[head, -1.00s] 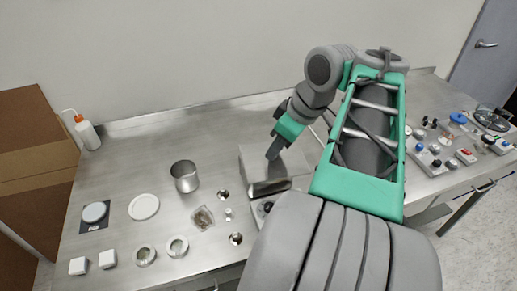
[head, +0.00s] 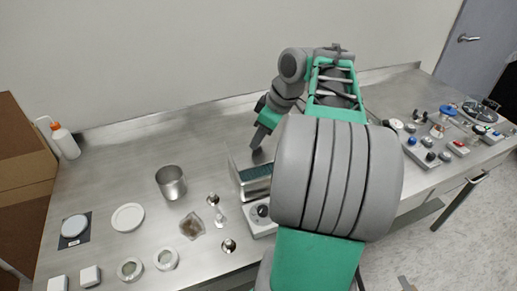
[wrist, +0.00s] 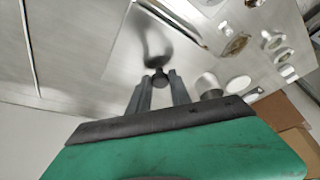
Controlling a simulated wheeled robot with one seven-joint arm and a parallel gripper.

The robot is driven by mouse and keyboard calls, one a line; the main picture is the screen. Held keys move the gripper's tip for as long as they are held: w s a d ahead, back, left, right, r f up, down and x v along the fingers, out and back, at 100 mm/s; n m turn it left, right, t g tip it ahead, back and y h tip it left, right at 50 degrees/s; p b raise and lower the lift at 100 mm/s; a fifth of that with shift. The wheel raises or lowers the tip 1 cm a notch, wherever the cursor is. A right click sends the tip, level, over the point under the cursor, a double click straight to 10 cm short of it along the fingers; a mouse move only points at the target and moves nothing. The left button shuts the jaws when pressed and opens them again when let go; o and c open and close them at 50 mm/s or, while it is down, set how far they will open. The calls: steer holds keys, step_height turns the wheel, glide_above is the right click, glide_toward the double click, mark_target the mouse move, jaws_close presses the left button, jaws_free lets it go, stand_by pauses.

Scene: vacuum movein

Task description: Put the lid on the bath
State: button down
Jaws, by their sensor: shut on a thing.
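The bath is a metal box (head: 257,189) with a teal inside, on the bench at the middle of the head view. Its top is at least partly open. My gripper (head: 258,137) is behind and above it; my arm hides part of the bath's right side. In the wrist view my gripper (wrist: 160,88) is shut on the dark knob (wrist: 160,78) of the lid. The lid (wrist: 128,48) is a shiny metal plate reaching beyond the fingers. In the head view the lid is hard to separate from the bench and bath.
A steel beaker (head: 171,183) stands left of the bath. A white disc (head: 127,217), a weighing dish (head: 192,226) and small jars (head: 166,259) lie to the left and front. A wash bottle (head: 65,141) stands far left. Several small devices crowd the right.

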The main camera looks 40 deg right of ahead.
mark_target(259, 148)
step_height(259, 148, down, 3)
steer(key=shift+w+f, duration=0.1)
steer(key=shift+f, duration=0.05)
steer(key=shift+f+b, duration=0.65)
steer(key=shift+b, duration=0.05)
steer(key=c, duration=1.2)
jaws_free()
steer(key=shift+r, duration=0.1)
